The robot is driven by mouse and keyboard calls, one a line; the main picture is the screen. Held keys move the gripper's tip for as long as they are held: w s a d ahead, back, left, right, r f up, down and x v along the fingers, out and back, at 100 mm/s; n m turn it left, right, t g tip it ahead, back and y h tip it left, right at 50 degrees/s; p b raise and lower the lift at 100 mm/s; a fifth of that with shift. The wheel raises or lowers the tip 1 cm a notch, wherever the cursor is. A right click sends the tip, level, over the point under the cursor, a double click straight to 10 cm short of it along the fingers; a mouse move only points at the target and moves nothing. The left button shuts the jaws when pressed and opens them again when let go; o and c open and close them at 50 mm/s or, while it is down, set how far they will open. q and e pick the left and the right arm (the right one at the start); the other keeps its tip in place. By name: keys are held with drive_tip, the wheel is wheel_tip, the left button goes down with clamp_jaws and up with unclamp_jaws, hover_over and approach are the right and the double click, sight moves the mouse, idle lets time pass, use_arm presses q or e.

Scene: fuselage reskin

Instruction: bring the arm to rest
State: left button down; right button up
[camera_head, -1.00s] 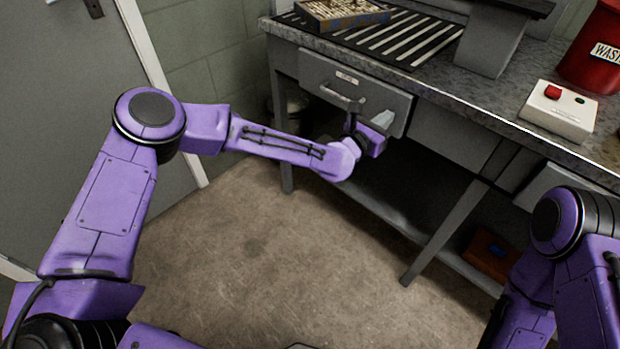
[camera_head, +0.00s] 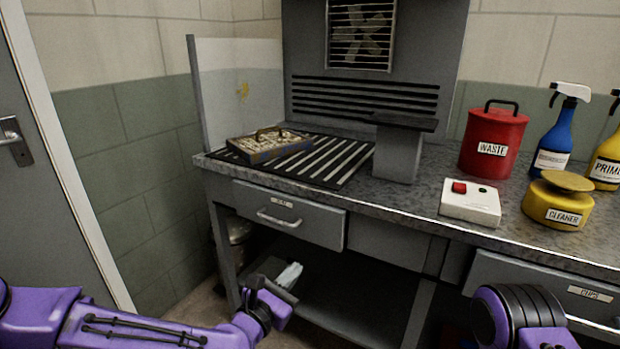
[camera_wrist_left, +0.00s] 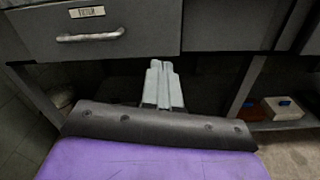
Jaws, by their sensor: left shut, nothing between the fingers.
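My left arm comes in at the lower left of the head view. Its gripper (camera_head: 288,276) has pale grey fingers and is just below the front of a grey drawer (camera_head: 318,222), apart from its metal handle (camera_head: 279,217). In the left wrist view the fingers (camera_wrist_left: 162,86) are together and empty, in front of the dark space under the bench. The drawer (camera_wrist_left: 140,28) and its handle (camera_wrist_left: 90,36) show above and left of them. Part of my right arm (camera_head: 520,318) shows at the lower right; its gripper is out of view.
The bench (camera_head: 420,204) carries a box of small parts (camera_head: 270,147) on a striped mat, a white button box (camera_head: 470,203), a red waste can (camera_head: 493,140), a yellow cleaner container (camera_head: 556,205) and spray bottles. A lower shelf and bench legs are beneath. A door stands at left.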

use_arm(q)
drive_tip(key=s+a+f+m+g+y+p, duration=0.2)
drive_tip(key=s+a+f+m+g, duration=0.15)
drive_tip(key=s+f+m, duration=0.55)
drive_tip(key=s+a+f+m+g+y+p, duration=0.2)
drive_tip(key=s+f+m+g+y, duration=0.3)
drive_tip(key=f, duration=0.6)
drive_tip(key=s+a+f+m+g+y+p, duration=0.1)
drive_tip(key=s+a+m+g+y+p, duration=0.1)
drive_tip(key=s+a, duration=0.7)
drive_tip(key=s+a+f+m+g+y+p, duration=0.2)
drive_tip(key=s+a+m, duration=0.3)
drive_tip(key=s+a, duration=0.5)
drive_tip(key=shift+s+a+p, duration=0.3)
drive_tip(key=shift+s+p, duration=0.4)
drive_tip(key=shift+p, duration=0.15)
